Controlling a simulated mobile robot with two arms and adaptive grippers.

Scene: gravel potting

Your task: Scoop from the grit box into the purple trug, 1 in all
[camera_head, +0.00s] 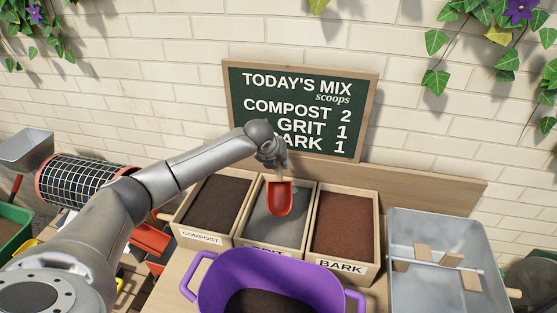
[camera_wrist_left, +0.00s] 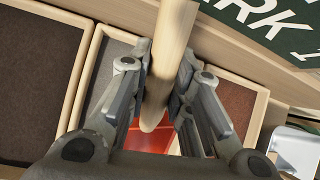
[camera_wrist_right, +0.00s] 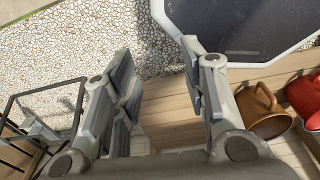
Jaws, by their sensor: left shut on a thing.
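My left gripper (camera_head: 271,160) is shut on the wooden handle (camera_wrist_left: 172,45) of the red scoop (camera_head: 279,199). The scoop's bowl points down over the grey grit in the grit box (camera_head: 303,207). Whether it touches the grit, I cannot tell. The bowl shows red inside, with no clear load. The purple trug (camera_head: 247,262) stands in front of the boxes, with dark material in its bottom, and hides part of the grit label. My right gripper (camera_wrist_right: 162,98) is open and empty in the right wrist view, away from the boxes.
The compost box (camera_head: 199,238) is left of the grit, the bark box (camera_head: 341,267) right. A metal tray (camera_head: 430,217) with wooden pieces stands farther right. A chalkboard (camera_head: 300,110) rises behind. Brown and red pots (camera_wrist_right: 262,110) sit by my right gripper.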

